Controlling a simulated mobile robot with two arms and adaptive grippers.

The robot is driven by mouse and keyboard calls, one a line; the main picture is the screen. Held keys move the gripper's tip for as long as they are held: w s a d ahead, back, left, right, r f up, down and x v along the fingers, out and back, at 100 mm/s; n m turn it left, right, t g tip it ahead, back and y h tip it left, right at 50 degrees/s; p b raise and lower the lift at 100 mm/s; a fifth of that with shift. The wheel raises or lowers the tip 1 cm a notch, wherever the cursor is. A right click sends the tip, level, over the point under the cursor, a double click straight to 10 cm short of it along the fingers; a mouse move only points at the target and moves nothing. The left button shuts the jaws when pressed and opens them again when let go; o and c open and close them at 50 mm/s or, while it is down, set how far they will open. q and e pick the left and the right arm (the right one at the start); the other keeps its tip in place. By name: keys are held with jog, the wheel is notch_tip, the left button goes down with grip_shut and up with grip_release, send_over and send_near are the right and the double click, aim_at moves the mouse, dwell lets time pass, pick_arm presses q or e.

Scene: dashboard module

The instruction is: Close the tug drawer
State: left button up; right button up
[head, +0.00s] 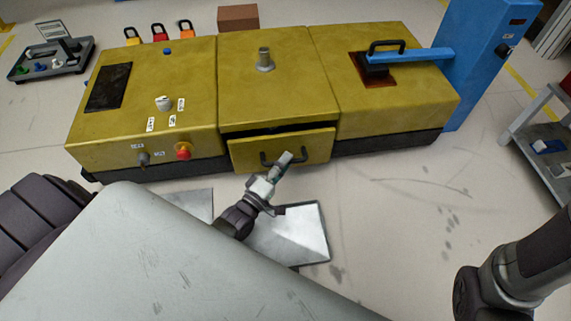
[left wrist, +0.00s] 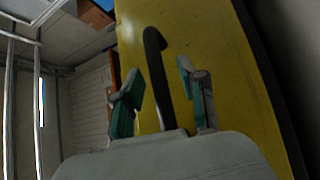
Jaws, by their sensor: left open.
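The yellow tug drawer (head: 312,148) is in the middle of the tug's front in the head view. It stands partly out, with a dark gap above its front panel. Its black curved handle (head: 267,160) is on that panel. My left gripper (head: 284,158) is at the handle and covers part of it. In the left wrist view the left gripper (left wrist: 162,88) is open, and the handle (left wrist: 155,58) rises between its two fingers against the yellow panel (left wrist: 215,35). Whether the fingers touch the handle I cannot tell. My right gripper is out of view; only the right arm shows.
The yellow tug body (head: 120,130) stretches across the back, with a blue column (head: 485,60) at its right. A grey cart (head: 545,135) stands far right. A metal plate (head: 305,240) lies below the drawer. The floor right of it is clear.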

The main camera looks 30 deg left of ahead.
pick_arm(q)
jog(key=shift+w+r, duration=0.1)
jog(key=shift+w, duration=0.25)
grip_shut()
